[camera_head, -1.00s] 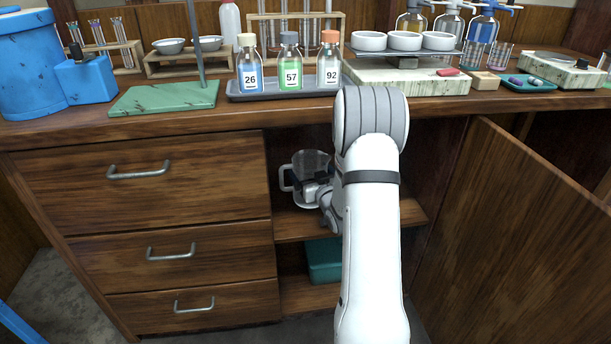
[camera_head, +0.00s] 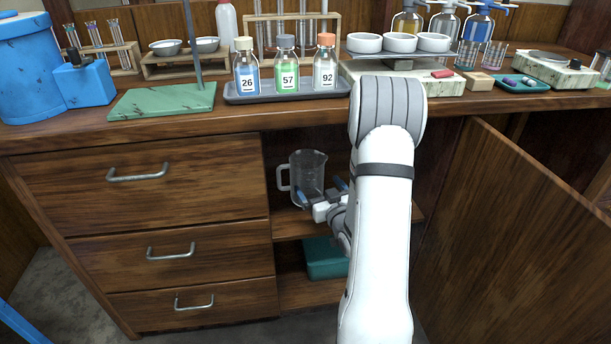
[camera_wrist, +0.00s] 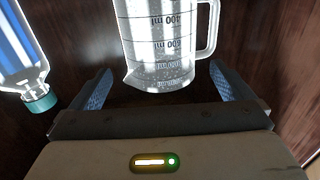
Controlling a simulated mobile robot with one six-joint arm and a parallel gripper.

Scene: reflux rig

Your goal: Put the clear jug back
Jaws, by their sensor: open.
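The clear jug (camera_head: 309,176) stands upright on the upper shelf inside the open cabinet, its handle to the left in the head view. In the wrist view the jug (camera_wrist: 165,45) shows its measuring marks, with its handle at the right. My gripper (camera_head: 318,194) is open in front of the jug. In the wrist view my open gripper (camera_wrist: 168,88) has its blue fingers apart on either side of the jug's near end, with gaps between fingers and jug.
A bottle with a teal cap (camera_wrist: 40,100) is beside the jug in the wrist view. A teal box (camera_head: 325,258) sits on the lower shelf. The cabinet door (camera_head: 520,230) stands open at the right. Above, the counter holds a tray (camera_head: 262,97) with three numbered bottles.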

